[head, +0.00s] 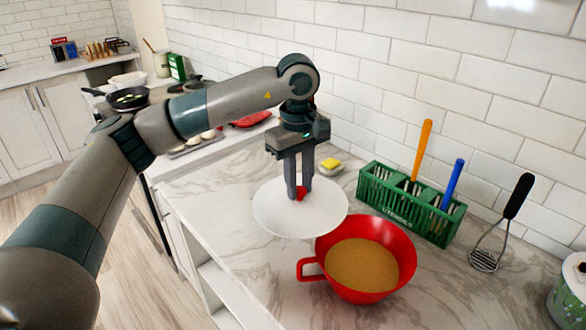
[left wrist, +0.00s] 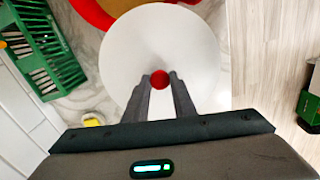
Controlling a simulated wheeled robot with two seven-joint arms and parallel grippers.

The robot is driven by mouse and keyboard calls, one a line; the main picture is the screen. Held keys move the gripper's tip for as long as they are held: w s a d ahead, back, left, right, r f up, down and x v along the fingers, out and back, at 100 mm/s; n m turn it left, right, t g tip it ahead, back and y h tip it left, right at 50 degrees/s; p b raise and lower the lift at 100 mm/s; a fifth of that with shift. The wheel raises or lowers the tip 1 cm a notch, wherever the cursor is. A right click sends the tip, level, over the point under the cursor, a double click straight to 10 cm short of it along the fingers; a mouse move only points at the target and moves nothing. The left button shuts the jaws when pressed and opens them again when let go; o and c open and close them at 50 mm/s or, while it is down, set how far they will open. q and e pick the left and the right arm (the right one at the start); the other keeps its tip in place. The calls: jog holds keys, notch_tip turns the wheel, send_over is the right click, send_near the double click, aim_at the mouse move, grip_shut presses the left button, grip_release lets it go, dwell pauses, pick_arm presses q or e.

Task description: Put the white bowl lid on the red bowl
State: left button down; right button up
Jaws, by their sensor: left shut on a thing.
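The white bowl lid (head: 270,210) is a flat round disc with a small red knob (head: 301,192). My left gripper (head: 299,190) is shut on the red knob from above and holds the lid over the counter. The lid also shows in the left wrist view (left wrist: 150,45), with the knob (left wrist: 160,79) between the fingertips (left wrist: 160,82). The red bowl (head: 408,255) has a handle at its left and holds a tan filling. It stands on the counter to the right of the lid, whose edge overlaps its left rim in the head view. My right gripper is not in view.
A green utensil caddy (head: 402,203) with orange and blue handles stands behind the bowl. A yellow sponge (head: 330,164) lies near the wall. A masher (head: 500,225) leans at the right. The marble counter (head: 235,185) is clear at left, and its front edge runs below the lid.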

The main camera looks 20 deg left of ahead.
pick_arm(q)
jog(key=s+d+m, duration=0.3)
jog(key=s+m, duration=0.9)
jog(key=s, duration=0.1)
jog(key=shift+d+f, duration=0.15)
jog(key=shift+d, duration=0.15)
